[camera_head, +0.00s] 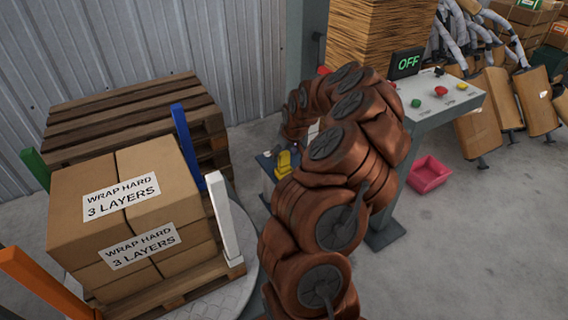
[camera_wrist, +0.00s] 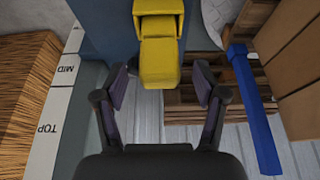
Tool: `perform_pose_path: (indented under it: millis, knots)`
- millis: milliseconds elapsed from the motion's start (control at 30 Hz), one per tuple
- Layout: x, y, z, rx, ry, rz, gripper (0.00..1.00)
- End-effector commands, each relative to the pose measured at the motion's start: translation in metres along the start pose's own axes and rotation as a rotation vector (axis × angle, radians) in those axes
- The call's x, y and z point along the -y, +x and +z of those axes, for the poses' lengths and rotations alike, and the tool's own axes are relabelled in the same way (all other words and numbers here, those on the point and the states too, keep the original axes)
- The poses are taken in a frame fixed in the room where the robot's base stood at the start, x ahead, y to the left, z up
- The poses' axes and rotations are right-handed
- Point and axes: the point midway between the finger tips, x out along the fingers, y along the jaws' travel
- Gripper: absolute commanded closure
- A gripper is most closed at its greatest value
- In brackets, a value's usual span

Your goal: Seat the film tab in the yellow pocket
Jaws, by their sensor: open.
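The yellow pocket (camera_wrist: 160,55) is a blocky yellow part at the top centre of the wrist view, against a blue body (camera_wrist: 107,30). It also shows in the head view (camera_head: 283,163), just left of my arm. My gripper (camera_wrist: 161,88) is open, its two dark fingers apart and nothing held between them. The yellow part lies ahead of the fingers, and its near end shows in the gap between them. I cannot tell whether they touch. I cannot make out the film tab in either view. My arm hides the gripper in the head view.
A control console (camera_head: 438,105) reads OFF. A pink bin (camera_head: 429,174) sits on the floor. A strip marked MID and TOP (camera_wrist: 50,125) runs along the left.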

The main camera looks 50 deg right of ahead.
Motion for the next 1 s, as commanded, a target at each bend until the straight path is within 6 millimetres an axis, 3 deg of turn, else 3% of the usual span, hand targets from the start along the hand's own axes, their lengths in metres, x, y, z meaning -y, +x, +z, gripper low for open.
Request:
perform_pose_path:
  millis: [300, 633, 1000]
  knots:
    - [0.0, 0.032, 0.0, 0.001, 0.001, 0.0, 0.29]
    - [-0.001, 0.038, 0.001, -0.002, 0.001, 0.0, 0.29]
    - [0.0, 0.038, 0.001, -0.001, 0.001, 0.0, 0.68]
